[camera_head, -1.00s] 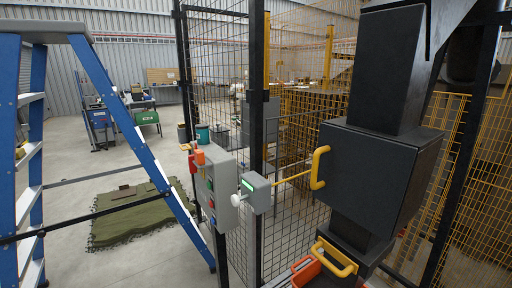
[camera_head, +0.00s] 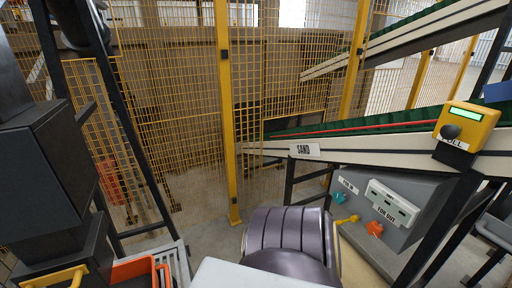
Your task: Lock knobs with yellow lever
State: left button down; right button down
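A grey cabinet (camera_head: 402,195) under the conveyor at the right carries a teal knob (camera_head: 340,197) and an orange knob (camera_head: 375,229). Small labels sit by the knobs; the lower one seems to read "FOG OUT". A small yellow lever-like part (camera_head: 347,219) sticks out left of the orange knob, beside a ribbed purple-grey drum. I cannot tell whether it touches the cabinet or whether the knobs are locked. Neither of my grippers is in view.
A conveyor (camera_head: 400,150) with a "SAND" label and a yellow "PULL" box (camera_head: 467,125) runs above. A yellow mesh fence with a post (camera_head: 228,110) closes the back. A black box (camera_head: 40,175) stands left.

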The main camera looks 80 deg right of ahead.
aim_at(343, 222)
jog(key=j+z, duration=0.1)
jog(key=z, duration=0.35)
jog(key=k+j+z, duration=0.1)
jog(key=z, duration=0.8)
jog(key=k+j+z, duration=0.1)
jog(key=z, duration=0.35)
jog(key=k+z, duration=0.15)
jog(key=z, duration=0.35)
jog(key=k+z, duration=0.1)
jog(key=z, duration=0.8)
jog(key=i+l+u, duration=0.1)
jog(key=u, duration=1.6)
